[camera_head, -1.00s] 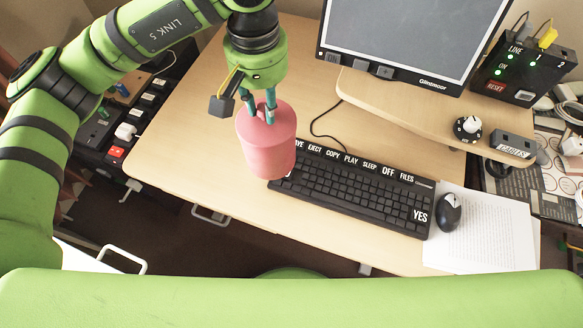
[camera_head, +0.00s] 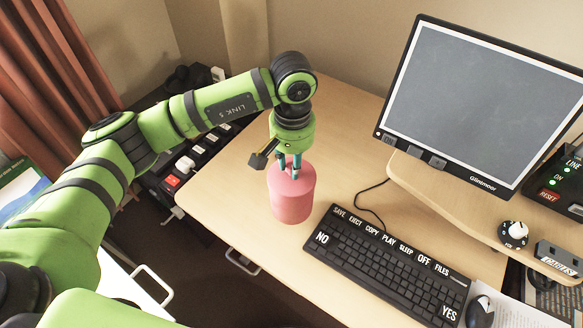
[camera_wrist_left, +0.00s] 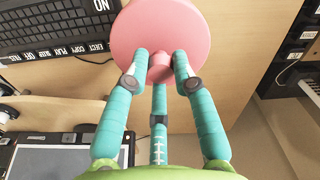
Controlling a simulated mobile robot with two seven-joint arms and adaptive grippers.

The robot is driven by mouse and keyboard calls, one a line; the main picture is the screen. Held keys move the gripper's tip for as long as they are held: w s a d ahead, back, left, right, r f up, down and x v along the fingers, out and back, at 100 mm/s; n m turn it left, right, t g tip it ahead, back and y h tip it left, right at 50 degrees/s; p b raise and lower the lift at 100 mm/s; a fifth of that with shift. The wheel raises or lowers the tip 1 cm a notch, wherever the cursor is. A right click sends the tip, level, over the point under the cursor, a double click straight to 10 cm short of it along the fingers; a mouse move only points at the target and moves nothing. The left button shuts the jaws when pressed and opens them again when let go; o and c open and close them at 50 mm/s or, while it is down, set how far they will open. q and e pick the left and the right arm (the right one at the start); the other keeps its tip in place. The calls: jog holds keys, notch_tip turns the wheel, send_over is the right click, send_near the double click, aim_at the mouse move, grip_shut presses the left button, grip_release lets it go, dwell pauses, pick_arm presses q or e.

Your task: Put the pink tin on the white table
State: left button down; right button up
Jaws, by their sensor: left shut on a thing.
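The pink tin (camera_head: 292,196) is a round tin with a small knob on its lid. My left gripper (camera_head: 290,165) is shut on the tin from above, and the tin hangs upright over the wooden desk, left of the keyboard. I cannot tell how high it is above the desk. In the left wrist view, the fingers (camera_wrist_left: 160,80) close around the knob of the tin (camera_wrist_left: 128,35). A white surface (camera_head: 118,284) shows at the lower left, partly behind my arm; it may be the white table. My right gripper is out of view.
The wooden desk (camera_head: 240,185) carries a black keyboard (camera_head: 385,262), a mouse (camera_head: 480,312) and a monitor (camera_head: 480,100) on a raised shelf. A dark box with switches (camera_head: 185,165) stands beyond the desk's left edge. A metal handle (camera_head: 152,287) sticks out by the white surface.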

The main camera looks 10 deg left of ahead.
aim_at(292, 200)
pick_arm(q)
jog(key=shift+w+a+f, duration=0.1)
jog(key=shift+a+f, duration=0.05)
notch_tip(292, 200, down, 3)
jog(key=shift+f+p, duration=0.1)
jog(key=shift+p, duration=0.8)
jog(key=shift+f, duration=0.35)
jog(key=shift+f, duration=0.15)
jog(key=c, duration=1.4)
grip_release()
jog(key=shift+b, duration=0.3)
jog(key=o, duration=0.4)
